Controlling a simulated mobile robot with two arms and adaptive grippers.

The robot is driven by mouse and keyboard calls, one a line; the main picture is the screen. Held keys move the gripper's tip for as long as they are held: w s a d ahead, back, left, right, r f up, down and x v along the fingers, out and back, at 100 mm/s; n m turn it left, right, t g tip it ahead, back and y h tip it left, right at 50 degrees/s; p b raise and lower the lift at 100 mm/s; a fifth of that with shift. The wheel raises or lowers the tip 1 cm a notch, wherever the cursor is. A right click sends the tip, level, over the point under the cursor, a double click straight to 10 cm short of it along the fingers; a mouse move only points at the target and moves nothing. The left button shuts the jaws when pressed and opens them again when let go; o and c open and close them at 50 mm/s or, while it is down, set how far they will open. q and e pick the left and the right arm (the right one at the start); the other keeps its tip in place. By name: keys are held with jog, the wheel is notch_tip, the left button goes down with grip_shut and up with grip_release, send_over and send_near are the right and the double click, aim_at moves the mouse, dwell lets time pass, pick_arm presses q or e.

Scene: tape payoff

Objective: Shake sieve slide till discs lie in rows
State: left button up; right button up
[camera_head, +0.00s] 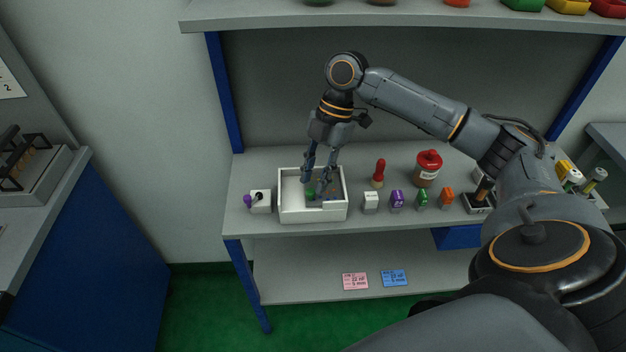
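A white open box (299,215) stands on the grey workbench shelf. Inside it, toward the right, lies a blue area with small orange and dark spots, and a small green thing (310,193) shows near the fingers. I cannot make out separate discs or rows, nor tell whether the box is the sieve slide. My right gripper (319,182) points down into the box, its two fingers apart around the green thing's upper area. Whether it touches anything is too small to tell. My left gripper is not in this view.
Right of the box stand a white block (371,202), purple block (397,200), green block (422,198), orange block (447,198), red-handled tool (378,174) and red-lidded jar (427,168). A white block with a purple knob (260,203) is close on the left. An upper shelf (290,15) hangs above.

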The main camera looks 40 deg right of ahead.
jog(key=shift+x, duration=0.85)
jog(key=shift+f, duration=0.25)
grip_shut()
